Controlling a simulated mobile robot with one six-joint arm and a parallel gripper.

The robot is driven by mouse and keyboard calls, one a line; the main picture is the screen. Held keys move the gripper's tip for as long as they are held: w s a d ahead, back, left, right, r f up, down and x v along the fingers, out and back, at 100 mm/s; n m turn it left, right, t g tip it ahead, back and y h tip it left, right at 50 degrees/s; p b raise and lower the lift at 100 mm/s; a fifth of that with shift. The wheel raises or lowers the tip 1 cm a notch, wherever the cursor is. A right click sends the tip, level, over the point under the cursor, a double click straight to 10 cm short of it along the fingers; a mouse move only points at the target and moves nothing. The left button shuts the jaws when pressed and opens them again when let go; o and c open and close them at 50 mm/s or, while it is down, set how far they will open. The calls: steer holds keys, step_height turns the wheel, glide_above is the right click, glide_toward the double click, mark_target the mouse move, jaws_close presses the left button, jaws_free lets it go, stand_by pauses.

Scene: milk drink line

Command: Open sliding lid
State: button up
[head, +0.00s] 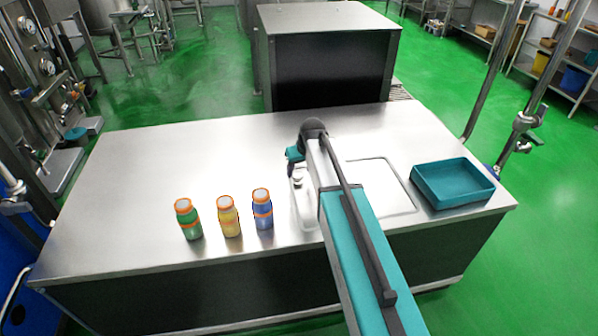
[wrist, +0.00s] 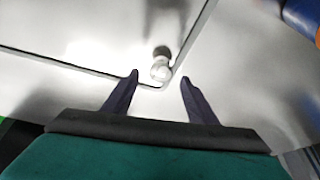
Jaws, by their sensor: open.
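The sliding lid (head: 383,184) is a flat metal panel set in the steel table top, partly hidden behind my arm. In the wrist view the lid (wrist: 90,30) has a dark seam along two edges that meet at a corner. A small round pale knob (wrist: 160,69) stands on the lid near that corner; it also shows in the head view (head: 297,182). My gripper (wrist: 159,80) is open and empty, with its two dark fingertips apart on either side of the knob's near end. In the head view my gripper (head: 291,168) is above the knob. Contact cannot be told.
Green (head: 188,219), yellow (head: 229,217) and blue (head: 262,209) bottles with orange caps stand left of the lid. The blue bottle (wrist: 302,14) also shows in the wrist view. A teal tray (head: 452,200) lies right of the lid. The table's left part is clear.

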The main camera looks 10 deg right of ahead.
steer(key=shift+x, duration=1.2)
steer(key=shift+a, duration=0.1)
jaws_close()
